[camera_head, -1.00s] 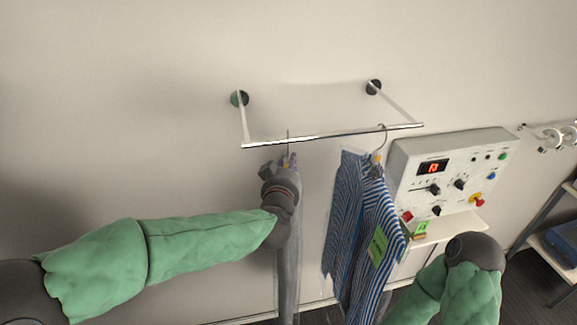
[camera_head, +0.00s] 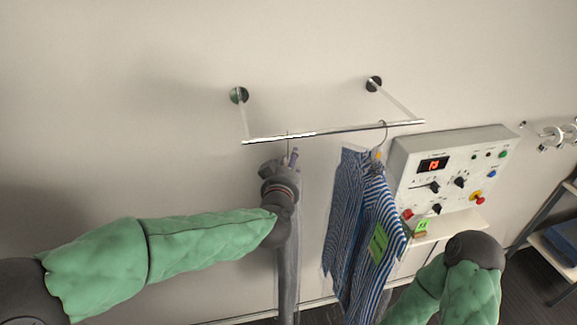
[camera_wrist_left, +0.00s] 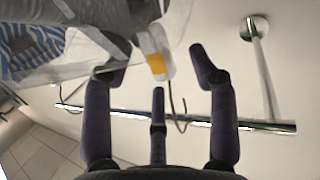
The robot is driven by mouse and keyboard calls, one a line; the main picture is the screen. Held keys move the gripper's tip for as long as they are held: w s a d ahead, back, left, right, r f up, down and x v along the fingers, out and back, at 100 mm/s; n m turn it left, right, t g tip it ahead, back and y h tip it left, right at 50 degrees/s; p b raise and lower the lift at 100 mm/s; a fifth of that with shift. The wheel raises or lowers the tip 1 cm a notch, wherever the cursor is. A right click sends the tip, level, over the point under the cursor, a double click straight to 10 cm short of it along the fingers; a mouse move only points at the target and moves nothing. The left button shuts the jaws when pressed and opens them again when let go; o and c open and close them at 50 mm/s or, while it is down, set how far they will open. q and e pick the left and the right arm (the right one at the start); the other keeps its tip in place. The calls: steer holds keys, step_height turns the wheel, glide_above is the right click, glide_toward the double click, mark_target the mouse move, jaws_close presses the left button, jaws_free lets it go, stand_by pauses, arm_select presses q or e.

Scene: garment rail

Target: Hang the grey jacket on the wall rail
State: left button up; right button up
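The wall rail (camera_head: 340,132) is a thin shiny bar on two wall mounts. The grey jacket (camera_head: 288,270) hangs below its left part, mostly hidden by my left arm. Its thin hanger hook (camera_head: 287,139) reaches up to the rail. In the left wrist view the hook (camera_wrist_left: 184,117) curls across the rail (camera_wrist_left: 255,126), below a white and orange hanger neck (camera_wrist_left: 157,65); grey cloth (camera_wrist_left: 100,15) shows at the top. My left gripper (camera_head: 290,155) is just under the rail, its fingers (camera_wrist_left: 160,75) spread around the neck.
A striped garment (camera_head: 362,225) with a green tag hangs on the rail to the right. A control panel (camera_head: 450,175) is mounted beside it, with a shelf (camera_head: 450,228) below. A rack (camera_head: 545,225) stands far right. The wall left of the rail is clear.

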arm_select(q)
steer(key=shift+f, duration=0.2)
steer(key=shift+s, duration=0.15)
steer(key=s+r, duration=0.2)
steer(key=s, duration=0.9)
steer(key=shift+s+a+r, duration=0.15)
steer(key=shift+s+a, duration=0.15)
steer(key=shift+c, duration=0.2)
steer(key=s+d+p, duration=0.4)
steer(key=s+p, duration=0.3)
steer(key=s, duration=0.5)
steer(key=shift+s, duration=0.2)
stand_by(0.6)
stand_by(0.5)
